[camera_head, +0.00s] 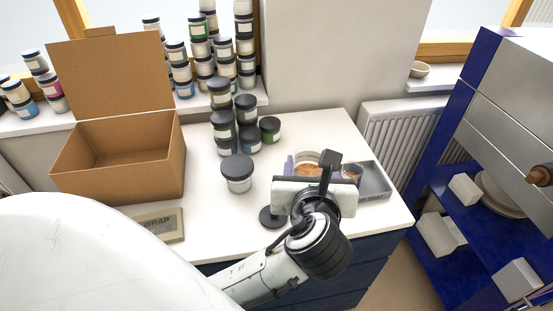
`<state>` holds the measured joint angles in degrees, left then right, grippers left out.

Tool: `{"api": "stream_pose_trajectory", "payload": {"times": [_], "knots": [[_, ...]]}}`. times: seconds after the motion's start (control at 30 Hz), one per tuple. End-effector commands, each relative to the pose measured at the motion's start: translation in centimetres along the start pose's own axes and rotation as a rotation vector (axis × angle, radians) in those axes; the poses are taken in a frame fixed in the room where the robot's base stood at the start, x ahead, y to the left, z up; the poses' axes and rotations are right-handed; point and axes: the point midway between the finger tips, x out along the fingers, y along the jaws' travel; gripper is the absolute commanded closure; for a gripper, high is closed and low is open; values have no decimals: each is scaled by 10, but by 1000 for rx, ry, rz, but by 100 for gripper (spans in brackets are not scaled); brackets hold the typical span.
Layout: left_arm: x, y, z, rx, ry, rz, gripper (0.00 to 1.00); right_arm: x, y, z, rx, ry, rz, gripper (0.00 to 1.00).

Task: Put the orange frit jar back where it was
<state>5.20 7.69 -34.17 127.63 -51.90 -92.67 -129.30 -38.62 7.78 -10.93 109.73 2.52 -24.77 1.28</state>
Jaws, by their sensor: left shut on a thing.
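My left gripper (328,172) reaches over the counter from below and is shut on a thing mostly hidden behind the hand. This seems to be the open orange frit jar (306,168), whose round pale rim and orange grains show just beyond the hand. Whether its base touches the counter is hidden. A dark round lid (270,217) lies on the counter to the left of the hand. My right gripper is not in view.
A grey tray (378,182) with a small jar (352,172) lies right of the hand. A dark-lidded jar (237,173) and several stacked jars (222,125) stand left. A blue kiln stand (440,205) is right.

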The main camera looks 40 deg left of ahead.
Motion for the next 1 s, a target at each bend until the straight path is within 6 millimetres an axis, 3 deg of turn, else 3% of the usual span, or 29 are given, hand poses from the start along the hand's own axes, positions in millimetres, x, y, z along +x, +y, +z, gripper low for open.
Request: {"api": "stream_pose_trajectory", "payload": {"times": [0.03, 0.2, 0.33, 0.47, 0.6, 0.8, 1.0], "knots": [[29, 0, 2, -13, -3, 40, 77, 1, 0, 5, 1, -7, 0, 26], [112, 13, 2, -60, -2, 149, 77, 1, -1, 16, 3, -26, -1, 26], [153, 27, -1, -85, -2, 207, 77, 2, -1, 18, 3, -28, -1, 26], [173, 34, -5, -98, -3, 234, 77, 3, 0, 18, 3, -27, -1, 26], [186, 36, -27, -98, 0, 242, 77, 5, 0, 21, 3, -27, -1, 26], [198, 36, -58, -98, -2, 241, 77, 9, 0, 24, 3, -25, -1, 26], [204, 36, -72, -98, -2, 240, 77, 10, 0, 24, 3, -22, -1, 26]]}}
